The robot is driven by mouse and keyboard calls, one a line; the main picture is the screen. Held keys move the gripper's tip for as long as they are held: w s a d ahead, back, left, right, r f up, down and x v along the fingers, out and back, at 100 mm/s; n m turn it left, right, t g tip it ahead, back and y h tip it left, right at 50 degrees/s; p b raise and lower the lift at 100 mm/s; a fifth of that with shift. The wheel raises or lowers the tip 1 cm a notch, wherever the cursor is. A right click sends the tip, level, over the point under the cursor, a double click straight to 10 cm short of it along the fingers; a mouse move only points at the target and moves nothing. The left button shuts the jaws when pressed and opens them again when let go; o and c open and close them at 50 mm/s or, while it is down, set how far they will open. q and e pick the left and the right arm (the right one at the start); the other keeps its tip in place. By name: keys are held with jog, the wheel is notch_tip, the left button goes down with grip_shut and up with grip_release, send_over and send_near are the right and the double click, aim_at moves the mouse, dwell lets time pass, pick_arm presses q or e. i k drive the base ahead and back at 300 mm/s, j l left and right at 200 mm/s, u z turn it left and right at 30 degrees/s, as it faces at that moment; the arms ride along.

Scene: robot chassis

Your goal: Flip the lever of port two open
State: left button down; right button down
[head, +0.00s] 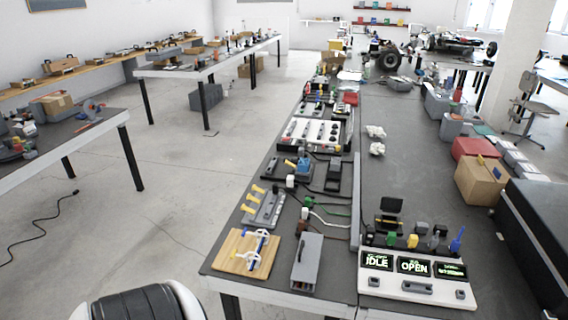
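A white console (408,285) stands at the near end of the right table. The left display (376,261) reads IDLE and the middle display (413,267) reads OPEN. The right display (450,271) is too small to read. A grey handle-like part (417,287) lies below the middle display. A grey block (264,209) with several yellow-ended levers or pegs (252,196) lies on the left table. I cannot tell which part is port two's lever. Neither gripper is in view.
A wooden board (240,262) with white and blue parts and a grey open box (306,262) lie near the left table's front edge. Coloured plugs (412,241) stand behind the console. A cardboard box (481,181) is at right. The right table's middle is mostly clear.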

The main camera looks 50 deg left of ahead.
aim_at(253, 199)
jog(key=j, duration=3.05)
jog(key=k+j, duration=0.1)
jog(key=j, duration=2.9)
